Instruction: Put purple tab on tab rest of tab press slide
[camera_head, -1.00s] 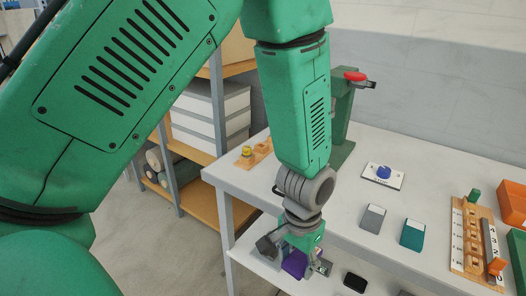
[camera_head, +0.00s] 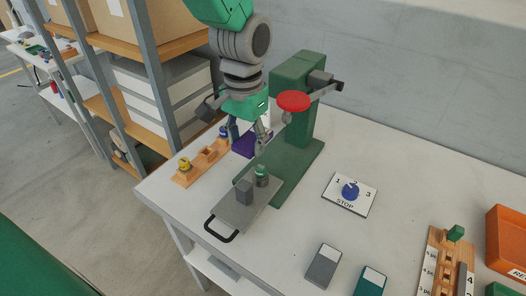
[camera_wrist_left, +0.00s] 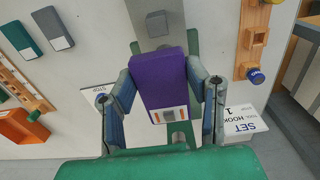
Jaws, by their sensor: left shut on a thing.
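My left gripper (camera_head: 247,141) is shut on the purple tab (camera_head: 243,147). In the left wrist view the purple tab (camera_wrist_left: 160,80) sits between both fingers, with a pale patch at its lower end. The tab is beside the green press (camera_head: 292,145), behind the press slide (camera_head: 233,212) in the head view. The slide is a grey plate with a black loop handle in front. A dark grey block (camera_head: 244,191) and a green-topped round piece (camera_head: 262,176) stand on it. I cannot tell which part is the tab rest. My right gripper is not in view.
A wooden rack (camera_head: 203,160) with yellow and blue knobs is left of the press. A red knob (camera_head: 293,101) juts from the press. A STOP dial card (camera_head: 338,199), grey tab (camera_head: 322,265), teal tab (camera_head: 370,283) and orange bin (camera_head: 507,243) are right. Shelves stand left.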

